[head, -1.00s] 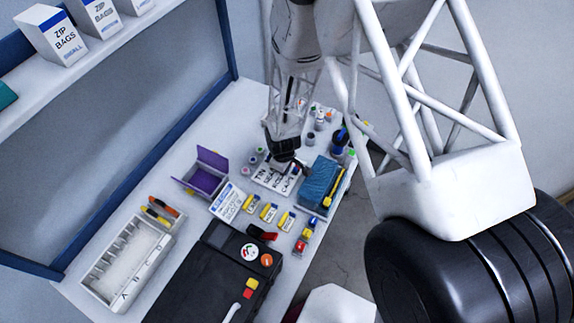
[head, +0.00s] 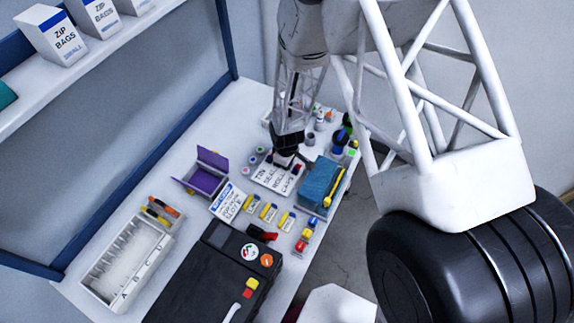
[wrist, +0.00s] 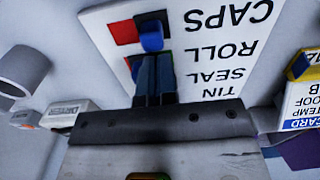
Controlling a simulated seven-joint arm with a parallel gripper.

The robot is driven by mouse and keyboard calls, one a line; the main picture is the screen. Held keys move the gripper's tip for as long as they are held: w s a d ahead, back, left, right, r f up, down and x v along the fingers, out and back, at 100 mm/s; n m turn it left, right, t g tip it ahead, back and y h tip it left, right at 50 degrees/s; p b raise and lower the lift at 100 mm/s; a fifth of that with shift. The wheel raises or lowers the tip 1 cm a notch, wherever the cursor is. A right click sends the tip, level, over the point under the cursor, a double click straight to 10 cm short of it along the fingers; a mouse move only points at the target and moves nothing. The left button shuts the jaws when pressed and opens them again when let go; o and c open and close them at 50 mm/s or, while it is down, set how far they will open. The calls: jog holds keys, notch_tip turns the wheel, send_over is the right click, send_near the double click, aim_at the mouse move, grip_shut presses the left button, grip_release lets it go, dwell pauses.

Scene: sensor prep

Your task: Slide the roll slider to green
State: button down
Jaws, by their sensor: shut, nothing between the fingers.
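The white board (head: 262,184) lettered TIN SEAL, ROLL and CAPS lies on the bench below my gripper. In the wrist view the board (wrist: 200,55) appears upside down. A blue knob (wrist: 151,40) stands beside a red patch (wrist: 122,32) near the CAPS line. Another red patch (wrist: 132,62) shows beside my fingers, near the ROLL line. My gripper (wrist: 153,60) is shut and empty, its dark fingertips at or just above the board by the blue knob; I cannot tell whether they touch it. The fingers hide part of the ROLL row.
A blue box (head: 318,188) stands close to the board's right. An open purple box (head: 205,181) is at its left. Several small yellow-labelled items and a printed card (head: 228,202) lie in front. A grey cylinder (wrist: 22,72) stands nearby in the wrist view.

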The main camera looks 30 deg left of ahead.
jog(key=shift+s, duration=0.3)
dwell(0.6)
jog(key=shift+r, duration=0.15)
jog(key=shift+r, duration=3.35)
